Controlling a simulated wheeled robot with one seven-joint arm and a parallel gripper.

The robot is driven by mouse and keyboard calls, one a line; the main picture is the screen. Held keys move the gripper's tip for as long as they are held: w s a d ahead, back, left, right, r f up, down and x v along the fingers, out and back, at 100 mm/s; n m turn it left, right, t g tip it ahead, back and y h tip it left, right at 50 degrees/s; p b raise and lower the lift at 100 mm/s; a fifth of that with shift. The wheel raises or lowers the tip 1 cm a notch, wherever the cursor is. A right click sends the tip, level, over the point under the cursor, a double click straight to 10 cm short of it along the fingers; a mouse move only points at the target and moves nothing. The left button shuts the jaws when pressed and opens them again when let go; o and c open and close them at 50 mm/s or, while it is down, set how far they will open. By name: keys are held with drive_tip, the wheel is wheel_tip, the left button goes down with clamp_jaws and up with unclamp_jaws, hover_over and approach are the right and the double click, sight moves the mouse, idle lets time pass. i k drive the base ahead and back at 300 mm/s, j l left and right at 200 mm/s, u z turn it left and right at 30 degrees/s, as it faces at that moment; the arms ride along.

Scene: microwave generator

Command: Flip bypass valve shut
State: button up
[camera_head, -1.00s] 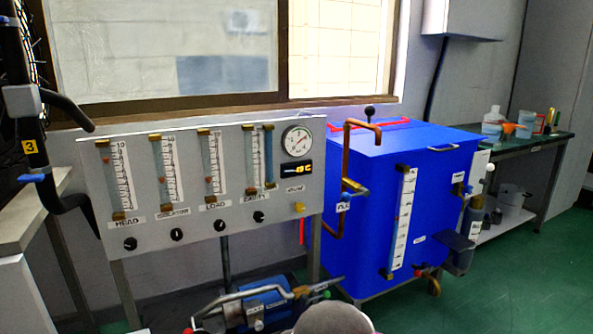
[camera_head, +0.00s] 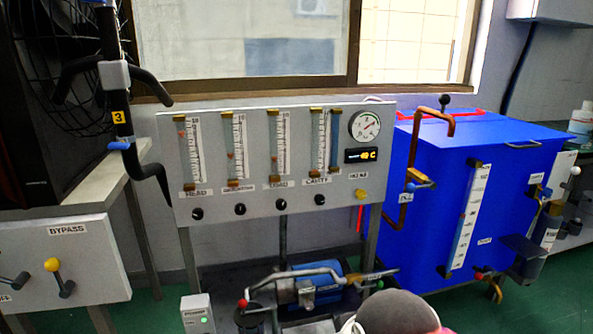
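A white panel labelled BYPASS (camera_head: 68,230) is at the lower left. Below the label is a valve lever with a yellow knob (camera_head: 52,265) on a dark grey body (camera_head: 66,288). The lever points up and slightly left of its body. A second dark handle (camera_head: 14,282) shows at the picture's left edge, partly cut off. My gripper is not in view. A rounded grey shape at the bottom centre may be part of my own body; I cannot tell.
A flowmeter panel (camera_head: 215,200) with knobs stands in the middle. A pump (camera_head: 310,290) and pipes sit low before it. A blue tank (camera_head: 440,190) stands at right. A black pipe marked 3 (camera_head: 122,117) hangs above the bench at left. Green floor shows between.

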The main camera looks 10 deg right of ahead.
sight(52, 264)
drive_tip(key=u, duration=1.4)
drive_tip(key=i+j+u, duration=0.15)
drive_tip(key=i+u, duration=0.7)
drive_tip(key=i, duration=0.05)
